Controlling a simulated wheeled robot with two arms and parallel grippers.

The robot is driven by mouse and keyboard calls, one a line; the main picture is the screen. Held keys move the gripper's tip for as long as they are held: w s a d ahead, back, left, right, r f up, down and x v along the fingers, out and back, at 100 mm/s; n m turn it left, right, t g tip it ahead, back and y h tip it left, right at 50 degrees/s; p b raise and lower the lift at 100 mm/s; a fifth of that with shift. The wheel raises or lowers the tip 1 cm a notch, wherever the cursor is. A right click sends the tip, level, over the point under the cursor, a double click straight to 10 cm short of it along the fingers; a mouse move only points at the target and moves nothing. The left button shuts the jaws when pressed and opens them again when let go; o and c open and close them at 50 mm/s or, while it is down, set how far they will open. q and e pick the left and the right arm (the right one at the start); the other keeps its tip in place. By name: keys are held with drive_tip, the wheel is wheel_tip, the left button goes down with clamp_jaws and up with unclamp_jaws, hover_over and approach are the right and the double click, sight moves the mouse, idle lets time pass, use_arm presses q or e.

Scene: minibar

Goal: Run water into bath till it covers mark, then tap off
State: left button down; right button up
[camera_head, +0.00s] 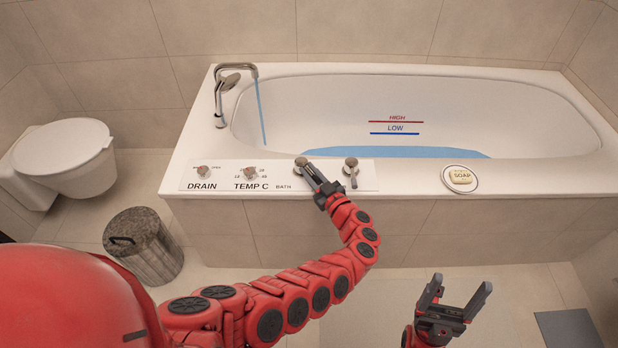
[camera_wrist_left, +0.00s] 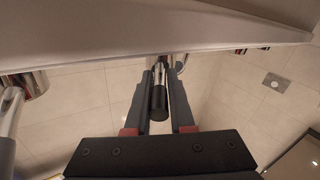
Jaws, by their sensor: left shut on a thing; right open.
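The white bath (camera_head: 440,158) stands against the tiled wall, with blue water (camera_head: 400,153) lying in its bottom. A blue stream (camera_head: 261,112) runs from the spout (camera_head: 235,68). On the inner wall are a red HIGH line (camera_head: 396,122) and a blue LOW line (camera_head: 394,133); the visible water lies below both. My left gripper (camera_head: 318,184) is shut on the left BATH tap lever (camera_head: 302,162), which also shows between its fingers in the left wrist view (camera_wrist_left: 159,100). A second tap lever (camera_head: 351,167) is to its right. My right gripper (camera_head: 455,298) is open and empty before the bath.
DRAIN (camera_head: 203,170) and TEMP C (camera_head: 250,171) knobs sit left on the control panel (camera_head: 225,176). Soap (camera_head: 461,176) lies on the rim at right. A toilet (camera_head: 65,155) and a lidded bin (camera_head: 142,246) stand at left. A grey mat (camera_head: 568,328) is at lower right.

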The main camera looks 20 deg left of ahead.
use_arm(q)
drive_tip(key=shift+w+a+r+n+g+y+b, duration=0.2)
drive_tip(key=shift+a+n+g+y+b, duration=0.25)
drive_tip(key=shift+y+b, duration=0.2)
drive_tip(key=shift+d, duration=0.1)
drive_tip(key=c, duration=0.8)
unclamp_jaws()
drive_tip(key=shift+c, duration=0.2)
drive_tip(key=shift+f, duration=0.2)
drive_tip(key=shift+d+f, duration=0.1)
drive_tip(key=shift+d, duration=0.15)
drive_tip(key=shift+s, duration=0.1)
